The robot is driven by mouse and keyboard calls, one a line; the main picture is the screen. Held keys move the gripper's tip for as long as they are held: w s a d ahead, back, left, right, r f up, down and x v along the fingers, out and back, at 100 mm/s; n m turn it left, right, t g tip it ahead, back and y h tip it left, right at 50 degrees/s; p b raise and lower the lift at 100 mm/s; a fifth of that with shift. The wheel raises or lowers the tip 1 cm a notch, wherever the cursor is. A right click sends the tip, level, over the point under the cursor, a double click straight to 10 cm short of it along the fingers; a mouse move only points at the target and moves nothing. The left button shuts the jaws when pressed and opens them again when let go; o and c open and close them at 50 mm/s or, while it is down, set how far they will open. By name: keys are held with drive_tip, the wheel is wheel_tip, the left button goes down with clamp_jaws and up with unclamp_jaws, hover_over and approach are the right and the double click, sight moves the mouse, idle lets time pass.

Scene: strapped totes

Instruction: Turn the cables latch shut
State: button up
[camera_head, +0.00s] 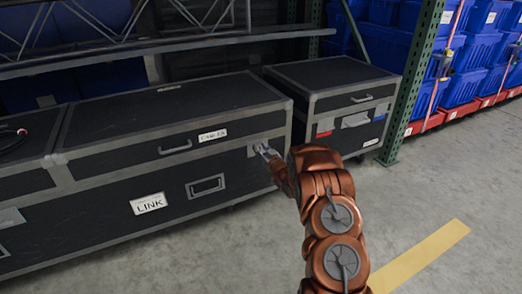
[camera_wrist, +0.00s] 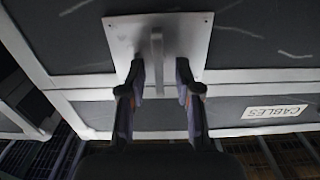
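The cables case is a long black case with grey metal edges (camera_head: 125,160); its white CABLES label (camera_head: 212,135) is on the front, and the label also shows in the wrist view (camera_wrist: 274,112). The cables latch (camera_head: 251,151) is a metal plate near the case's right front corner. In the wrist view the latch (camera_wrist: 122,35) shows a thin upright tab standing out from its plate. My gripper (camera_head: 266,152) is at the latch. In the wrist view its two fingers (camera_wrist: 160,78) are apart, either side of the tab's lower end, with gaps visible. Contact is not visible.
A smaller black case (camera_head: 335,85) stands to the right, beside a green rack post (camera_head: 410,75). A LINK label (camera_head: 149,203) and a recessed handle (camera_head: 205,186) are lower on the front. The floor in front is clear.

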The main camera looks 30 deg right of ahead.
drive_tip(key=shift+c, duration=0.4)
clamp_jaws()
